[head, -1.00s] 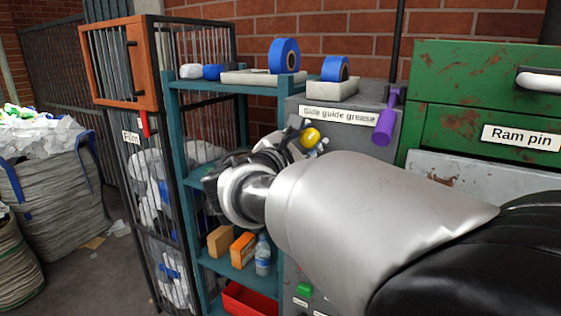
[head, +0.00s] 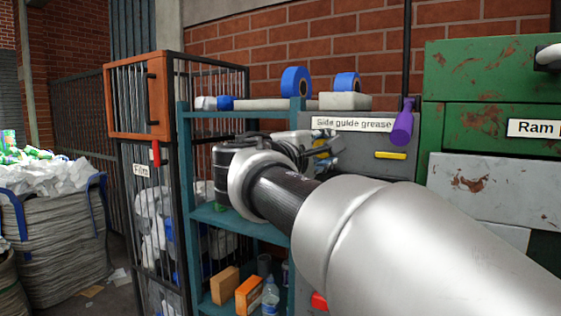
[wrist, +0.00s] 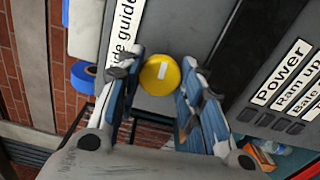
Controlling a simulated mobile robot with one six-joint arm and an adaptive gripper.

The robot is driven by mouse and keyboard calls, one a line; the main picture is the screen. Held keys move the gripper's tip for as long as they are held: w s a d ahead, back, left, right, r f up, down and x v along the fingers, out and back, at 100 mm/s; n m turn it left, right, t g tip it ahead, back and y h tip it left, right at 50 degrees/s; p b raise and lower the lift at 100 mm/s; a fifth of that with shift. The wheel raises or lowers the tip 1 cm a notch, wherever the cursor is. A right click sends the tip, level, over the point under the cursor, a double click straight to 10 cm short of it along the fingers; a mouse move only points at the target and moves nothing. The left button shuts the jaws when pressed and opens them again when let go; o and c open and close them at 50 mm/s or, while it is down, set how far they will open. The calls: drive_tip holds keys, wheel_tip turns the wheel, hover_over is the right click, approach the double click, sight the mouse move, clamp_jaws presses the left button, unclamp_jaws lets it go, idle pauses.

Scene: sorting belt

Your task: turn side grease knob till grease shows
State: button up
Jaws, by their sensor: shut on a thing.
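The yellow round knob (wrist: 160,75) has a white mark on its face and sits between my fingers in the wrist view. My gripper (wrist: 158,82) is shut on it. In the head view my gripper (head: 322,146) is at the grey panel (head: 350,108) under the "Side guide grease" label (head: 351,124), and only a bit of the knob shows there. A yellow bar (head: 390,155) lies across the panel right of the knob; I cannot tell whether it is grease.
A purple-handled tool (head: 402,124) hangs at the panel's right edge. Green drawers (head: 470,75) stand to the right. A teal shelf (head: 235,223) with boxes and a bottle is below left, beside a wire cage (head: 145,215). Blue tape rolls (head: 296,82) are on top.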

drive_tip(key=shift+m, duration=0.4)
drive_tip(key=o, duration=1.1)
drive_tip(key=shift+s, duration=0.1)
drive_tip(key=v, duration=1.2)
